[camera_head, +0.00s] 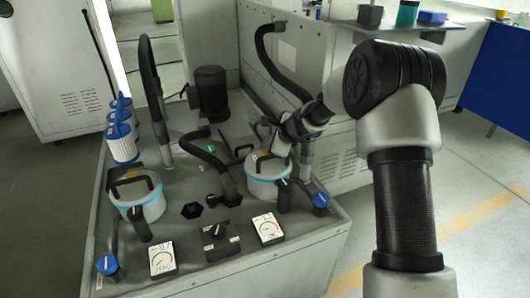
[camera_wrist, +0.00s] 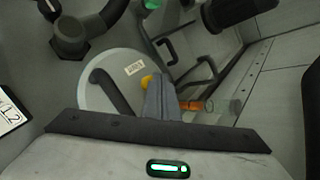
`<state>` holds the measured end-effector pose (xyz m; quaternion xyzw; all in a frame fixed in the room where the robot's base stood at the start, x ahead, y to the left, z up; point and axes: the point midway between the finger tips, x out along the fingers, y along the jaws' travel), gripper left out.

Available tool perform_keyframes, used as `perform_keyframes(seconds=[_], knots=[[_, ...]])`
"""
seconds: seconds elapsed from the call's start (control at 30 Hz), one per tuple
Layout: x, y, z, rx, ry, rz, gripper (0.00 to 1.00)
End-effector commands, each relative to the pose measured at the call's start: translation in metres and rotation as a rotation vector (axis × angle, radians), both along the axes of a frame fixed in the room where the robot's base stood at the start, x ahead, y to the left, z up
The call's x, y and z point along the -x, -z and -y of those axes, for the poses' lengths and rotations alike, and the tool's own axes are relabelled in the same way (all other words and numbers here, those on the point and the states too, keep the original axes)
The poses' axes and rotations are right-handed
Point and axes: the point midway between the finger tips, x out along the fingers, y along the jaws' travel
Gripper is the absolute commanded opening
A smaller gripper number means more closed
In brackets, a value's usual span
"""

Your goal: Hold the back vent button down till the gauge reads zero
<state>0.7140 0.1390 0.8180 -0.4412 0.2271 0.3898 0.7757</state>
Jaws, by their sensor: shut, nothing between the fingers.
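A pale canister (camera_head: 268,190) with a blue band and a black handle stands on the grey machine deck, farther back than a similar canister (camera_head: 138,207) at left. In the wrist view the nearer lid (camera_wrist: 97,97) carries a round yellow button (camera_wrist: 147,81) and a small printed label. My gripper (camera_wrist: 158,80) is shut and empty, its tips right beside the button and partly over it; I cannot tell whether they touch it. In the head view my gripper (camera_head: 272,148) is over this canister. Two dial gauges, left (camera_head: 162,260) and right (camera_head: 268,229), stand at the front; their readings are too small to tell.
Black hoses (camera_head: 208,157) and a dark motor (camera_head: 208,92) rise from the deck. Blue knobs (camera_head: 320,203) and a black switch box (camera_head: 219,240) sit near the front edge. Blue-topped white filters (camera_head: 122,138) line the left side. An orange piece (camera_wrist: 190,105) lies beyond the lid.

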Motion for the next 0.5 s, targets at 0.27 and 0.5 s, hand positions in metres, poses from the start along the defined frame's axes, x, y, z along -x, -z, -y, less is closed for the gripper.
perform_keyframes(seconds=[0.27,0.5], knots=[[0.0,0.0042,0.0001,0.0,0.0,0.0,0.0],[0.0,0.0073,0.0001,0.0,0.0,0.0,0.0]])
